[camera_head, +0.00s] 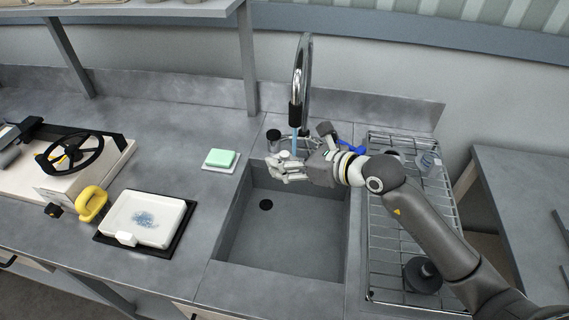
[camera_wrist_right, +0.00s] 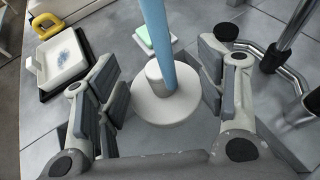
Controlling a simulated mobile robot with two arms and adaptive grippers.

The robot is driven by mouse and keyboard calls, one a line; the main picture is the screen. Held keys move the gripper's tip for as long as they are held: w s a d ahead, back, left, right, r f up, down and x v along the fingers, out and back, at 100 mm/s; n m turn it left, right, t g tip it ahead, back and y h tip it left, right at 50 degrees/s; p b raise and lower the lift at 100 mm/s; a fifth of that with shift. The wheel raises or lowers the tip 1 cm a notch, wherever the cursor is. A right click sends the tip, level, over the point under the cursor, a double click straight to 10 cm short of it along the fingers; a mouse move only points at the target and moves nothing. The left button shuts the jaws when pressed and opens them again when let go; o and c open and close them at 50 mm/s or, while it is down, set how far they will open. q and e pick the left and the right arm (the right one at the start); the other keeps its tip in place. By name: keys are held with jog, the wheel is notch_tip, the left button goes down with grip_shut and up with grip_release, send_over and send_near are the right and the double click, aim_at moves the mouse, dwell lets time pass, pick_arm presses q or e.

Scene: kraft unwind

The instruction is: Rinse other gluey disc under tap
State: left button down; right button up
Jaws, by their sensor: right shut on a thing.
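The disc is white and round with a raised knob; it shows in the right wrist view (camera_wrist_right: 165,108) between the fingers. In the head view my right gripper (camera_head: 280,167) is over the back of the sink (camera_head: 280,235), under the tap (camera_head: 299,80). It is shut on the white disc, which is mostly hidden by the fingers there. A blue stream of water (camera_head: 294,142) runs from the tap; in the right wrist view the stream (camera_wrist_right: 156,35) meets the knob. I cannot tell whether glue is on the disc. My left gripper is not in view.
A wire rack (camera_head: 390,290) right of the sink holds a dark disc-shaped piece (camera_head: 422,274). Left of the sink are a green sponge (camera_head: 219,157), a white tray (camera_head: 177,209) with a blue stain, a yellow handle (camera_head: 92,204) and a black handwheel (camera_head: 75,153). The sink floor is clear.

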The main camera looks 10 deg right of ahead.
jog(key=shift+d, duration=0.1)
jog(key=shift+s+d, duration=0.3)
jog(key=shift+d, duration=0.1)
jog(key=shift+s+a+r+p, duration=0.1)
jog(key=shift+s+a+p, duration=0.05)
jog(key=shift+s+a, duration=0.35)
jog(key=shift+s+a+p, duration=0.15)
jog(key=shift+s+a, duration=0.1)
jog(key=shift+s, duration=0.35)
jog(key=shift+s+a+p, duration=0.2)
jog(key=shift+s+a, duration=0.3)
jog(key=shift+s, duration=0.25)
jog(key=shift+s+a+p, duration=0.15)
jog(key=shift+s+a, duration=0.3)
jog(key=shift+s, duration=0.3)
jog(key=shift+s+a+p, duration=0.2)
jog(key=shift+s+a, duration=0.3)
jog(key=shift+s, duration=0.25)
jog(key=s+a+r+p, duration=0.2)
jog(key=s+r+p, duration=0.2)
jog(key=shift+s+a, duration=0.15)
jog(key=shift+a, duration=0.25)
